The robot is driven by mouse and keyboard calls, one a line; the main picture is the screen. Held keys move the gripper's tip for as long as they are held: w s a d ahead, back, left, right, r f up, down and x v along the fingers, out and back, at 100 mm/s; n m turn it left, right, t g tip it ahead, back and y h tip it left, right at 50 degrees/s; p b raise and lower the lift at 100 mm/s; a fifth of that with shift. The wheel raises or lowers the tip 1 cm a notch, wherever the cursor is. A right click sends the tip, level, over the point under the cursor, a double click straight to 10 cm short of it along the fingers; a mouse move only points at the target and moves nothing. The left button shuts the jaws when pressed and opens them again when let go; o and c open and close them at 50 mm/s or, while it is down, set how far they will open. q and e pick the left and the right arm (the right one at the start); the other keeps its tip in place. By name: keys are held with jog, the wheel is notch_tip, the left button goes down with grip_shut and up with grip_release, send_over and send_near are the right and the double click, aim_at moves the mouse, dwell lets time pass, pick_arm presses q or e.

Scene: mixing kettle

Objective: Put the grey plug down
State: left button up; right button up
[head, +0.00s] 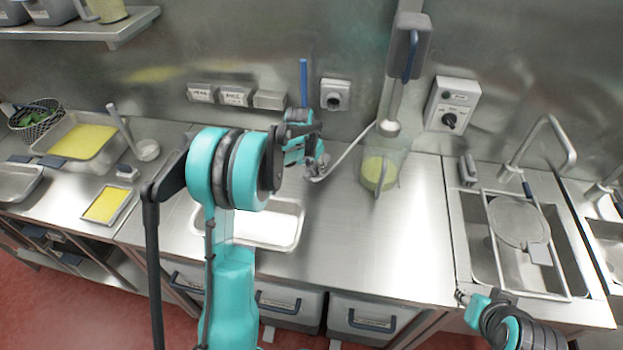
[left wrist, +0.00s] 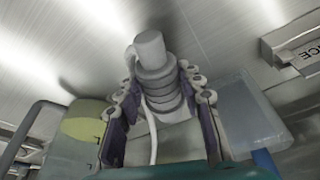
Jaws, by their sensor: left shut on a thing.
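The grey plug (left wrist: 158,78) is a stubby ribbed cylinder with a pale cord, held between the two fingers of my left gripper (left wrist: 158,105) in the left wrist view. In the head view my left gripper (head: 317,162) is over the steel counter, below the wall socket (head: 335,95). The plug is small and partly hidden there. Its pale cord (head: 348,150) runs up right toward the mixer column. My right gripper (head: 466,298) shows at the lower right, near the counter's front edge by the sink; its fingers are too small to read.
A jug (head: 380,172) with yellow content stands under the mixer (head: 408,50) right of my left gripper. A white tray (head: 272,225) lies left on the counter (head: 370,245). Open counter lies in front of the jug. A sink with a strainer (head: 518,222) is at the right.

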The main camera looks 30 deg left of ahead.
pick_arm(q)
notch_tip(320, 180, down, 4)
jog(key=shift+r+b, duration=0.2)
jog(key=shift+b, duration=0.25)
jog(key=o, duration=1.2)
jog(key=shift+f, duration=0.1)
